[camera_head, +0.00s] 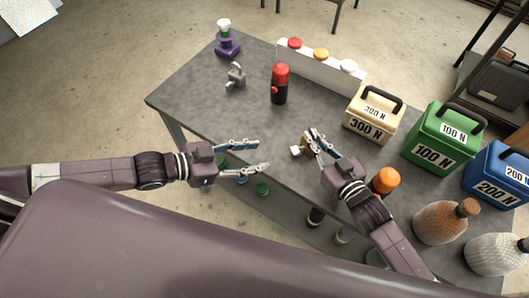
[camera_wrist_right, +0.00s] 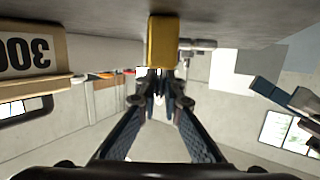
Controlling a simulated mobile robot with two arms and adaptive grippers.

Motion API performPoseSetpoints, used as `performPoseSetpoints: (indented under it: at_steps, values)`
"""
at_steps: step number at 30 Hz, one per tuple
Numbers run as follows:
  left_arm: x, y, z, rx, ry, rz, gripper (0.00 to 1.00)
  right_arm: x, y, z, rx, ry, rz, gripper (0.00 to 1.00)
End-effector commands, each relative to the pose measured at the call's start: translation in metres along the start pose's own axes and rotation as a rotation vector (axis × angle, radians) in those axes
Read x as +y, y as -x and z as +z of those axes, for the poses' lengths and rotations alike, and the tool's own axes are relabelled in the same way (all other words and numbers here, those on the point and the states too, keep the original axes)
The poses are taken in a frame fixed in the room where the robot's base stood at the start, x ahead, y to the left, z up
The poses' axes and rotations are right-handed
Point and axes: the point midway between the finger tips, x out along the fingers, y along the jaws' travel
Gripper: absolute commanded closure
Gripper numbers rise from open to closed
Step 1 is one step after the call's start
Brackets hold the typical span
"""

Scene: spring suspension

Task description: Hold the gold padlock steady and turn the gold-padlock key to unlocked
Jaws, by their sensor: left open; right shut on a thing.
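The gold padlock (camera_wrist_right: 163,42) shows as a gold block right beyond the tips of my right gripper (camera_wrist_right: 157,76) in the right wrist view. In the head view the padlock (camera_head: 304,143) is mostly hidden by the fingers of my right gripper (camera_head: 313,138), which is shut on it near the table's front edge. A small whitish piece (camera_head: 295,151) sticks out to the left of the padlock; I cannot tell whether it is the key. My left gripper (camera_head: 263,155) is open and empty, to the left of the padlock and apart from it.
On the grey table (camera_head: 200,88) stand a grey padlock (camera_head: 236,76), a red-and-black cylinder (camera_head: 280,84) and a white button panel (camera_head: 318,66). The 300 N box (camera_head: 373,117), the 100 N box (camera_head: 442,140) and an orange-topped item (camera_head: 385,180) are on the right.

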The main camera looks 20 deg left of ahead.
Motion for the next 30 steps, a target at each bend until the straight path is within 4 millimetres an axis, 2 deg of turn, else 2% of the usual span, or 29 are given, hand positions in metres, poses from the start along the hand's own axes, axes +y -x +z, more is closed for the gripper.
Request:
performPoseSetpoints:
  at_steps: [13, 14, 19, 30]
  values:
    - [0.0001, 0.0037, 0.0001, 0.000, 0.000, 0.000, 0.58, -0.0004, 0.0003, 0.0025, -0.005, -0.001, 0.000, 1.00]
    - [0.0001, 0.0037, 0.0002, 0.000, 0.000, 0.000, 0.58, -0.0004, 0.0003, 0.0026, -0.005, -0.001, 0.000, 0.91]
    - [0.0001, 0.0036, 0.0002, -0.001, 0.000, 0.000, 0.58, -0.0004, 0.0003, 0.0019, -0.004, -0.001, 0.000, 0.73]
    - [0.0001, 0.0035, 0.0001, 0.000, 0.000, 0.000, 0.58, -0.0002, 0.0055, 0.0013, -0.002, -0.001, 0.000, 0.73]
